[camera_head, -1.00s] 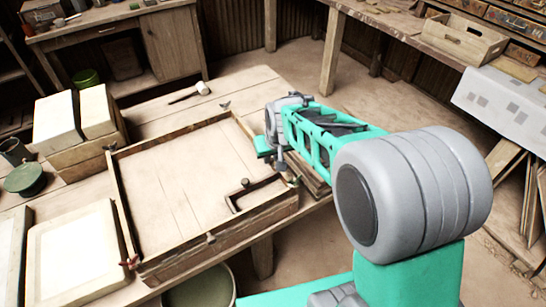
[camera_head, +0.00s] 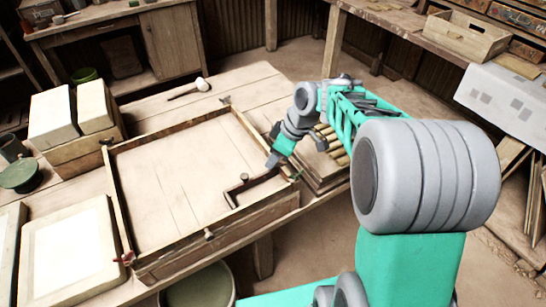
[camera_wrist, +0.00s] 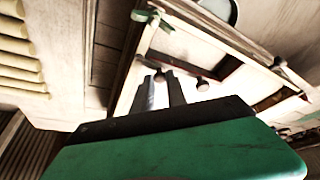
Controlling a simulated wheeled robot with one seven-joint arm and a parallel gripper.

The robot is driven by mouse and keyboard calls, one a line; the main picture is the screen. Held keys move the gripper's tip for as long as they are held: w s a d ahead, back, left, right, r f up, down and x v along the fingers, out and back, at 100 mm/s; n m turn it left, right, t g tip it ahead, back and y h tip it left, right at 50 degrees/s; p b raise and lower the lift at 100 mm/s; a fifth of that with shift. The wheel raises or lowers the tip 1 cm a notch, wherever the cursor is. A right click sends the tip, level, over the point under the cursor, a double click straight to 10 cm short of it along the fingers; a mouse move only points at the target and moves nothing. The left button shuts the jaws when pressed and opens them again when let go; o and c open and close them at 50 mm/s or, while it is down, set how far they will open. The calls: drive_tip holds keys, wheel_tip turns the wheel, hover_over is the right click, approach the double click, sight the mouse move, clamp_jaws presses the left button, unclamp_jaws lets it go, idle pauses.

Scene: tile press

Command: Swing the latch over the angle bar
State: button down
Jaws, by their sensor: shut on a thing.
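The dark angle bar (camera_head: 256,181) lies inside the near right corner of a shallow wooden frame (camera_head: 228,220) on the table. My gripper (camera_head: 274,160) reaches down from the right at the bar's far end. In the wrist view my fingers (camera_wrist: 161,84) close around a small dark knobbed end, which looks like part of the bar; the exact grip is hard to see. A small latch (camera_head: 296,178) sits on the frame's right corner, just right of my gripper and apart from the bar as far as I can tell. A green latch piece (camera_wrist: 147,20) shows in the wrist view.
Several pale rods (camera_head: 333,144) on a board lie right of the frame, under my arm. White slabs (camera_head: 72,250) lie at the left, and a mallet (camera_head: 190,88) lies behind the frame. A bucket (camera_head: 200,288) stands below the front edge.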

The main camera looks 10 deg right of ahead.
sight(285, 172)
drive_tip(key=shift+s+d+n, duration=0.1)
drive_tip(key=shift+s+n, duration=0.05)
drive_tip(key=shift+n, duration=0.55)
drive_tip(key=shift+y, duration=0.3)
drive_tip(key=c, duration=1.3)
unclamp_jaws()
drive_tip(key=shift+c, duration=0.2)
drive_tip(key=v, duration=0.8)
